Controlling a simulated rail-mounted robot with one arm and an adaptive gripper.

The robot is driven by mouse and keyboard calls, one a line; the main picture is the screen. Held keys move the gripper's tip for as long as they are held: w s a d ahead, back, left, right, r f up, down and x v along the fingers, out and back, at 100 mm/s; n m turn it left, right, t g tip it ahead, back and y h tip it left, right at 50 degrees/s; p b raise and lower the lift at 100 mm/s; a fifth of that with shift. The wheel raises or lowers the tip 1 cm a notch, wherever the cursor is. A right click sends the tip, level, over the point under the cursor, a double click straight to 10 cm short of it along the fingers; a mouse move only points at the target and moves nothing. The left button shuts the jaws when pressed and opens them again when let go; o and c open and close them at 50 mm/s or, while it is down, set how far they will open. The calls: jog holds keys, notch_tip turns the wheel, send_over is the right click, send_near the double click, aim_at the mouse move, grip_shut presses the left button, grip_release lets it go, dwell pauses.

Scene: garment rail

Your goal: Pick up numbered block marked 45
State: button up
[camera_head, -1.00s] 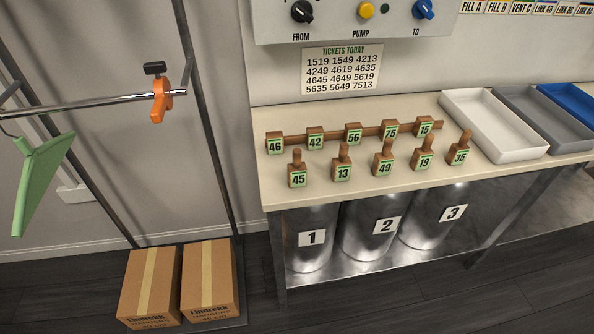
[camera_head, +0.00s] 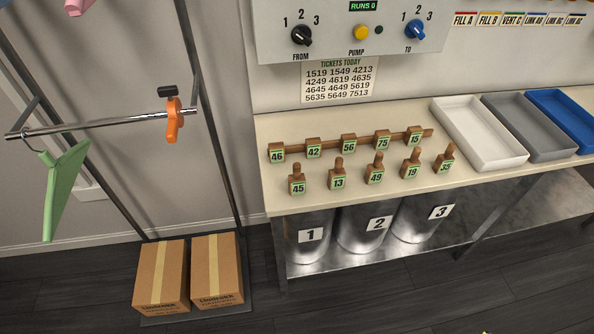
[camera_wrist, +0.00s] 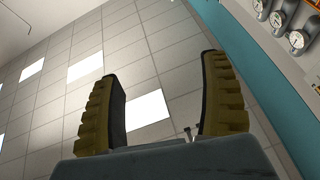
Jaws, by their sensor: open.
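The block marked 45 (camera_head: 297,184) is a small brown wooden block with a knob on top and a green-edged number label. It stands upright at the left end of the front row on the cream bench (camera_head: 400,196), in the head view. The block marked 13 (camera_head: 337,179) stands just to its right. The wrist view does not show the block.
Behind the front row, several numbered blocks sit along a wooden strip (camera_head: 398,138). White (camera_head: 484,155), grey and blue trays stand at the bench's right. A garment rail (camera_head: 95,124) with an orange clamp (camera_head: 173,120) and green hanger (camera_head: 62,185) is at left. Two cartons (camera_head: 218,270) stand below.

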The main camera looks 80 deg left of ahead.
jog(key=a+r+n+g+y+p, duration=0.2)
jog(key=a+n+g+y+p, duration=0.25)
jog(key=a, duration=0.65)
jog(key=n+g+y+p, duration=0.5)
jog(key=n+g+p, duration=0.6)
jog(key=g, duration=0.8)
send_near(298, 184)
jog(key=a+f, duration=0.1)
jog(key=a+n+b, duration=0.1)
jog(key=a, duration=0.1)
jog(key=a+f+n+b, duration=0.1)
jog(key=a, duration=0.1)
jog(key=shift+w+a+f, duration=0.15)
jog(key=shift+f, duration=0.2)
jog(key=shift+s+x, duration=0.15)
jog(key=shift+x, duration=0.95)
jog(key=shift+s+x, duration=0.2)
jog(key=shift+x, duration=0.95)
jog(key=shift+a+f, duration=0.2)
jog(key=shift+a, duration=0.45)
jog(key=c, duration=1.3)
